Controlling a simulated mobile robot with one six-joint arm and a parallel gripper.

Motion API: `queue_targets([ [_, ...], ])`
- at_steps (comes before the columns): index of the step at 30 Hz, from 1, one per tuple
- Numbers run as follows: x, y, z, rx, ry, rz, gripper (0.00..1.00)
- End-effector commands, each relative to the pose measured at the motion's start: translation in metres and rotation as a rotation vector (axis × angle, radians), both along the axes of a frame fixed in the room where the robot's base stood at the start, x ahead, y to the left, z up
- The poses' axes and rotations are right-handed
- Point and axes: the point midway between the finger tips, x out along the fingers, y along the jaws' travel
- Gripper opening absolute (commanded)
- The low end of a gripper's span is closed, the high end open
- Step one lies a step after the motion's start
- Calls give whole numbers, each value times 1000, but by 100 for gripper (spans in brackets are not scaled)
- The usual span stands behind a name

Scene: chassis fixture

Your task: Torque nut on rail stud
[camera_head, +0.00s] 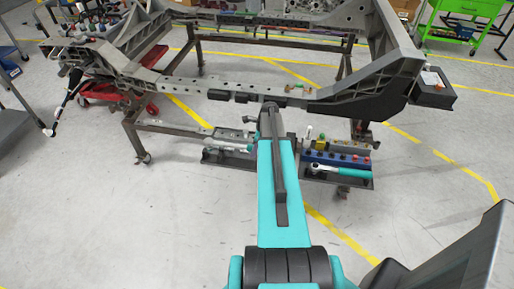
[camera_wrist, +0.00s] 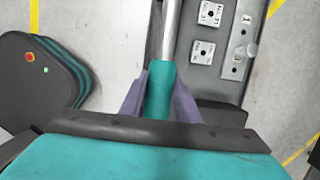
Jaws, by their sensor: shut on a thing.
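In the wrist view, my gripper (camera_wrist: 159,88) has its two purple fingers closed on the teal grip of a tool (camera_wrist: 158,92) with a bright metal shaft (camera_wrist: 171,30). The tool's far end is out of the picture. The tool lies along or just above a dark tray (camera_wrist: 222,92); I cannot tell if it touches. In the head view, my arm hides the gripper. The chassis rail (camera_head: 225,96) runs across behind my arm, with small fittings (camera_head: 300,87) on top. No stud or nut can be made out clearly.
A second teal-handled tool (camera_head: 325,171) lies on a tray right of my arm, before a blue rack (camera_head: 335,158) of small parts. The wrist view shows label plates (camera_wrist: 203,52) on the tray. Frame legs (camera_head: 132,137) stand nearby.

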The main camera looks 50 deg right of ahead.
Motion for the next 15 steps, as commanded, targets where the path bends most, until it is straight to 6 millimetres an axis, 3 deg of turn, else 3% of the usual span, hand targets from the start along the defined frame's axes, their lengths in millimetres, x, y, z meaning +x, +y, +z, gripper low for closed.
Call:
queue_targets([
  [8, 20, 20, 16, -3, -2, 89, 0],
  [15, 51, 60, 44, -9, -1, 255, 0],
])
